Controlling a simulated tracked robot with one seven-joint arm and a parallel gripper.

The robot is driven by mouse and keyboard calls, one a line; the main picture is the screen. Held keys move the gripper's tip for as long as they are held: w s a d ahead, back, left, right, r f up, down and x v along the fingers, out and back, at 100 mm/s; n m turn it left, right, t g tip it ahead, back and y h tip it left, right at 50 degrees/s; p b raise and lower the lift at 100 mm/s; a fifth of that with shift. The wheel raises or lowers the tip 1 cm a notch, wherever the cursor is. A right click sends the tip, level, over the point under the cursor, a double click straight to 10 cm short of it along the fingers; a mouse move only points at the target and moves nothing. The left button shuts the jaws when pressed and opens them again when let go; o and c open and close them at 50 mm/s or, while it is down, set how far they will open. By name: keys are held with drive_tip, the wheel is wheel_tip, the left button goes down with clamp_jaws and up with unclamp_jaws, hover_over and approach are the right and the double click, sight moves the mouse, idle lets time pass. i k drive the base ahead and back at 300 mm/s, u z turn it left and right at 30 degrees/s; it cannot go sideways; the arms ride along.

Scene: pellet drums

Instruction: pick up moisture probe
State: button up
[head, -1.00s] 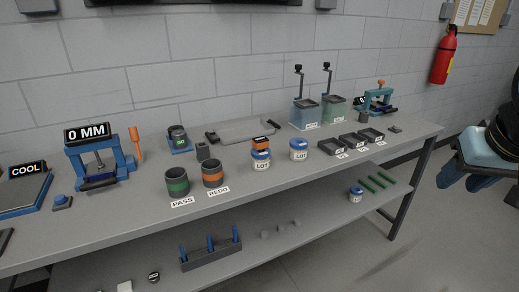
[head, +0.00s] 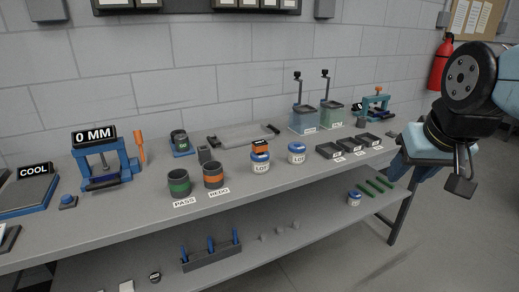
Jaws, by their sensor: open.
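No part in view is clearly labelled as the moisture probe, and I cannot tell for sure which it is. A small orange and black device (head: 260,144) sits on top of the left white LOT jar (head: 260,163), which has a blue lid. A dark device with a small display (head: 180,140) stands on a blue base at the bench's back. My gripper (head: 430,178) is at the right, beyond the bench's right end. It is open, with nothing seen between its fingers, and well apart from both devices.
The bench (head: 130,228) also holds a green-banded PASS cup (head: 179,184), an orange-banded REDO cup (head: 213,176), a second LOT jar (head: 297,154), black trays (head: 350,146), clear hoppers (head: 303,119) and a blue press (head: 101,165). The lower shelf holds a rack (head: 212,256). The front strip is fairly clear.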

sight(258, 147)
drive_tip(key=u, duration=0.05)
drive_tip(key=i, duration=1)
drive_tip(key=z, duration=0.1)
